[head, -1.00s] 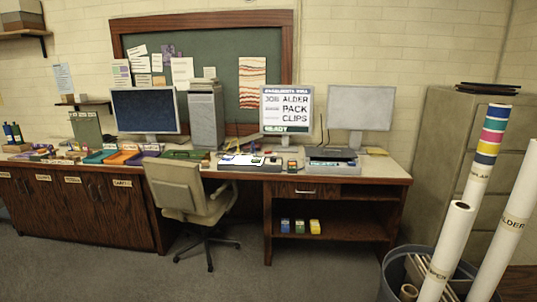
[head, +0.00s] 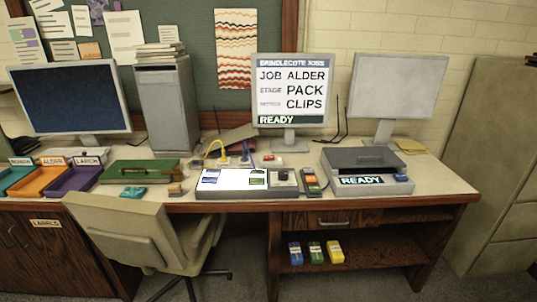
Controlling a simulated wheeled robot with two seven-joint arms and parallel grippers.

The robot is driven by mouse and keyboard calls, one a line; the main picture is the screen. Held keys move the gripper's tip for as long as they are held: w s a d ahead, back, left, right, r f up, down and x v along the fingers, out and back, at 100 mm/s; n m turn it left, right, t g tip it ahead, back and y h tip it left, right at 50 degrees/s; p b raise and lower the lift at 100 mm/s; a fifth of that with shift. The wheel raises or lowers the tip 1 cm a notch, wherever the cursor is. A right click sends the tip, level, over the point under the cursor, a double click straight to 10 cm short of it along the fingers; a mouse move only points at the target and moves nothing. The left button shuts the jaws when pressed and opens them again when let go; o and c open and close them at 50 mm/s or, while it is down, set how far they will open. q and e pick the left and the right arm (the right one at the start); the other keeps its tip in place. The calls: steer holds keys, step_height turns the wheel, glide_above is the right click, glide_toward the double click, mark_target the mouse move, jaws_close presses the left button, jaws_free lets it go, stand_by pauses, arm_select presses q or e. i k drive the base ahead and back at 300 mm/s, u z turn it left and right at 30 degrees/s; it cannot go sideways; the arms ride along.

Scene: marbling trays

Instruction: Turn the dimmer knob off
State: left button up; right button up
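A small dark knob (head: 283,174), which looks like the dimmer knob, stands at the right end of a low grey light box (head: 245,193) on the desk. The box's top panel (head: 230,181) glows white, with several small dark and coloured pieces lying on it. The knob's pointer or setting is too small to tell. Neither of my grippers is in view.
A chair (head: 140,230) stands in front of the desk, left of the light box. A monitor (head: 290,95) stands behind. Floor right of the chair is partly clear.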

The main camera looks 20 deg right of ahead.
mark_target(283, 176)
steer(key=i, duration=0.8)
steer(key=z, duration=3.65)
steer(key=k, duration=0.65)
steer(key=u, duration=1.15)
